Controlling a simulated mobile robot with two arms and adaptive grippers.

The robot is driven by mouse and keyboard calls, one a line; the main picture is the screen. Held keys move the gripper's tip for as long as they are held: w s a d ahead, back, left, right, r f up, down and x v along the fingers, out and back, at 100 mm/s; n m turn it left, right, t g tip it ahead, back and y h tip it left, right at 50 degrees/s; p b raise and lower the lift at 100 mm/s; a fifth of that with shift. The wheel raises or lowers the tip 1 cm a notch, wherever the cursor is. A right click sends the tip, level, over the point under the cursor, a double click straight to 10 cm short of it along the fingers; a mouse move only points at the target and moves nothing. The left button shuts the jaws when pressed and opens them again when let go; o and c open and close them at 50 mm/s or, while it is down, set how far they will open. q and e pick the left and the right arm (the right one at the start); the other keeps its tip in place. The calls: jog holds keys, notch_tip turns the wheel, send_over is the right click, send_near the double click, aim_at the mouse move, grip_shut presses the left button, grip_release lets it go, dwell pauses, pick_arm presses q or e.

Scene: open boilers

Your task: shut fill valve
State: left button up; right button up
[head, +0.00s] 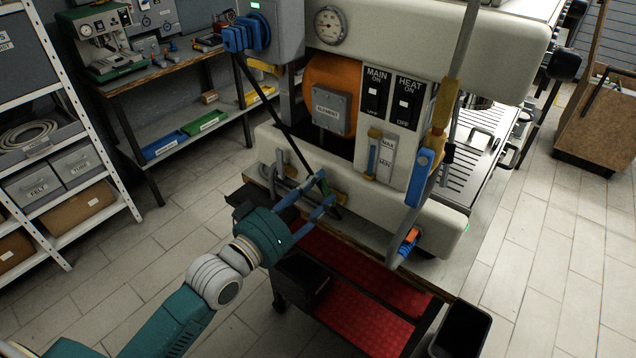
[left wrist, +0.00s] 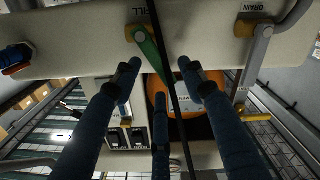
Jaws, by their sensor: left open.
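The fill valve's green lever handle (left wrist: 150,50) hangs from a brass valve body (left wrist: 136,33) beside a partly hidden upside-down label in the left wrist view. In the head view the green handle (head: 323,186) shows small at the front of the boiler's lower housing. My left gripper (head: 322,203) is open, its blue fingers reaching toward the handle. In the left wrist view the open fingers (left wrist: 158,72) lie on both sides of the handle, with a third finger below. I cannot tell whether any finger touches it. My right gripper is not in view.
A thin black rod or cable (head: 272,115) slants down past the handle and crosses the left wrist view. A drain valve (left wrist: 245,27) with a grey lever sits to the right in that view. A blue-handled pipe (head: 420,176) stands right of the switch panel. Open floor lies at left.

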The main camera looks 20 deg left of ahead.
pick_arm(q)
jog(key=shift+w+d, duration=0.25)
jog(key=shift+w, duration=0.25)
grip_shut()
jog(key=shift+s+d+r+m+p, duration=0.15)
jog(key=shift+d+m+p, duration=0.1)
jog(key=shift+m+p, duration=0.3)
jog(key=shift+s+d+r+m+p, duration=0.1)
jog(key=shift+d+m+p, duration=0.2)
jog(key=shift+m, duration=0.35)
jog(key=shift+s+d+m+p, duration=0.1)
jog(key=shift+d+m+p, duration=0.25)
jog(key=shift+m, duration=0.45)
jog(key=shift+s+d+m+p, duration=0.1)
jog(key=shift+d+m+p, duration=0.2)
jog(key=shift+m, duration=0.5)
